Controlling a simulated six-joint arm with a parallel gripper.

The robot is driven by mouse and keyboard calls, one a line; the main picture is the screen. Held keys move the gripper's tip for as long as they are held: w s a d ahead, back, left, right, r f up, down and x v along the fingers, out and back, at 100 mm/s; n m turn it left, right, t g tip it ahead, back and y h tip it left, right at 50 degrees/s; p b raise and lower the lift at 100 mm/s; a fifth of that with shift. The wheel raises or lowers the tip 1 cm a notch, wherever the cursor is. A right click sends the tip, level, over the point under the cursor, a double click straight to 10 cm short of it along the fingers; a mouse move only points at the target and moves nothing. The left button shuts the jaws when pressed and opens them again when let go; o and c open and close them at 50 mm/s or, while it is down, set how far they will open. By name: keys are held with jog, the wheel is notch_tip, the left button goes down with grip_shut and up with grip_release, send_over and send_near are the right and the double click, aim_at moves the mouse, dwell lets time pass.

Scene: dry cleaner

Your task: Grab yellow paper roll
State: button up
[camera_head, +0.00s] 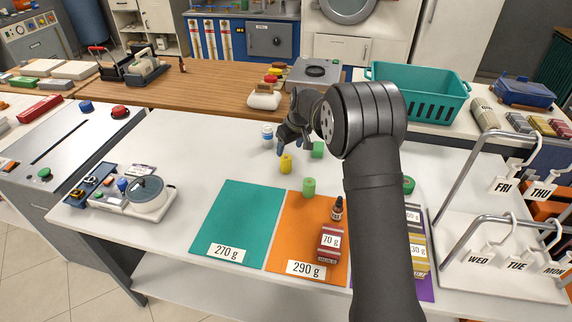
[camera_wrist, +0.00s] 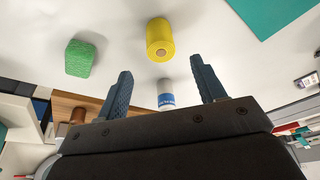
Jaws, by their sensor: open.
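The yellow paper roll (camera_head: 286,164) stands on the white table, just in front of my gripper. In the wrist view the yellow roll (camera_wrist: 160,40) lies beyond the fingertips, between their lines, with its core hole showing. My gripper (camera_head: 285,142) is above the table and partly hidden by my own arm. The fingers are apart from the roll.
A green block (camera_head: 318,149) and a white-and-blue bottle (camera_head: 267,132) stand close to the roll.

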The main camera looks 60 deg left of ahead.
aim_at(286, 158)
jog(key=x, duration=0.9)
jog(key=shift+f, duration=0.35)
jog(key=shift+s, duration=0.1)
jog(key=c, duration=1.1)
jog(key=shift+o, duration=0.2)
jog(key=shift+r, duration=0.15)
